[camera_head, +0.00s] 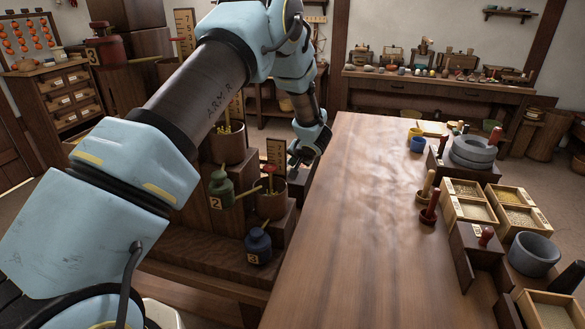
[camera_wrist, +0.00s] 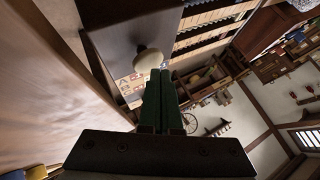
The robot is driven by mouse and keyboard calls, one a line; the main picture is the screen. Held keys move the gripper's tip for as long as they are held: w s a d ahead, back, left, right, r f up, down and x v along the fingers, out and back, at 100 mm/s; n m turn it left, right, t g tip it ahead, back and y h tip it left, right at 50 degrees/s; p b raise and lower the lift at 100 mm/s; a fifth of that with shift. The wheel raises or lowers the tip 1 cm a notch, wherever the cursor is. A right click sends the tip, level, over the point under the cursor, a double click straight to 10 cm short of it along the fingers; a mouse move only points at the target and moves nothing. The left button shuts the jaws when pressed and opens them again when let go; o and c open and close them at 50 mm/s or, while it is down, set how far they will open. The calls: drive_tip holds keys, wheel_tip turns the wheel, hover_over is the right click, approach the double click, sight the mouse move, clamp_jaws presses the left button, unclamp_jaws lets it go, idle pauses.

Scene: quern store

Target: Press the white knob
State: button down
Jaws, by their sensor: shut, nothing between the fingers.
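The white knob (camera_wrist: 147,60) shows in the wrist view as a pale rounded cap on a dark upright panel. My gripper (camera_wrist: 158,74) has its two green fingers together with nothing between them. Their tips overlap the knob's lower right edge in this view; I cannot tell whether they touch it. In the head view my gripper (camera_head: 294,160) points down beside the table's left edge, close to the stepped wooden stand. I cannot make out the knob there.
The long wooden table (camera_head: 340,220) is mostly bare, with trays and grey stone bowls along its right side. The stepped stand (camera_head: 205,240) left of it carries a green can (camera_head: 221,190), a blue can (camera_head: 258,243) and brown pots.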

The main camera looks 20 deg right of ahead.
drive_tip(key=shift+f, duration=0.85)
idle(1.0)
idle(0.3)
drive_tip(key=shift+r+p, duration=1.25)
drive_tip(key=shift+p, duration=0.15)
drive_tip(key=shift+r, duration=0.1)
wheel_tip(320, 180, up, 5)
drive_tip(key=p, duration=0.6)
drive_tip(key=shift+s, duration=0.1)
